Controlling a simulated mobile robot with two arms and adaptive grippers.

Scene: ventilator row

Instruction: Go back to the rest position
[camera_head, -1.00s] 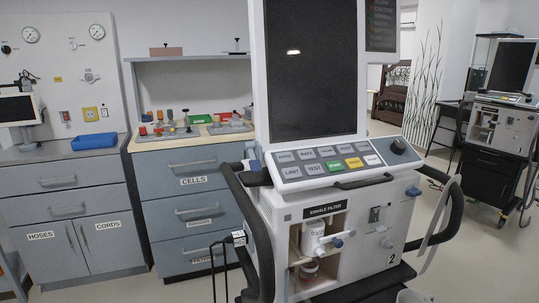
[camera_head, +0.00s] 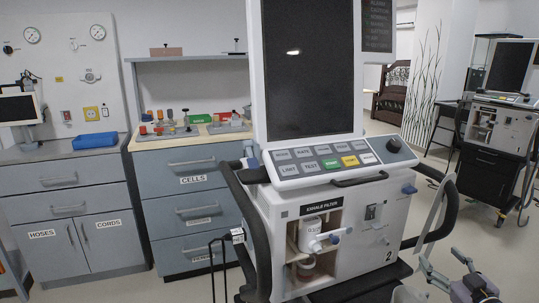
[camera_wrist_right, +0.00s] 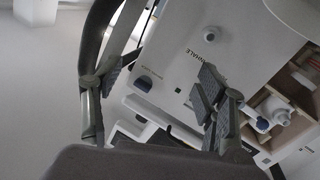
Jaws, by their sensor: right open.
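My right gripper (camera_head: 474,284) shows at the lower right of the head view, beside the right handle of ventilator 2 (camera_head: 386,214). In the right wrist view its two grey fingers (camera_wrist_right: 156,84) stand apart with nothing held between them. Beyond them in that view are the white ventilator body (camera_wrist_right: 212,32) and its open filter compartment. Whether the fingers touch the ventilator I cannot tell. My left gripper is not in view.
The ventilator's dark curved handles (camera_head: 436,232) stick out on both sides. Its EXHALE FILTER compartment holds a white canister (camera_head: 310,234). A drawer cabinet (camera_head: 190,205) and a counter with a blue tray (camera_head: 92,141) stand behind. A second ventilator (camera_head: 492,128) stands at the right.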

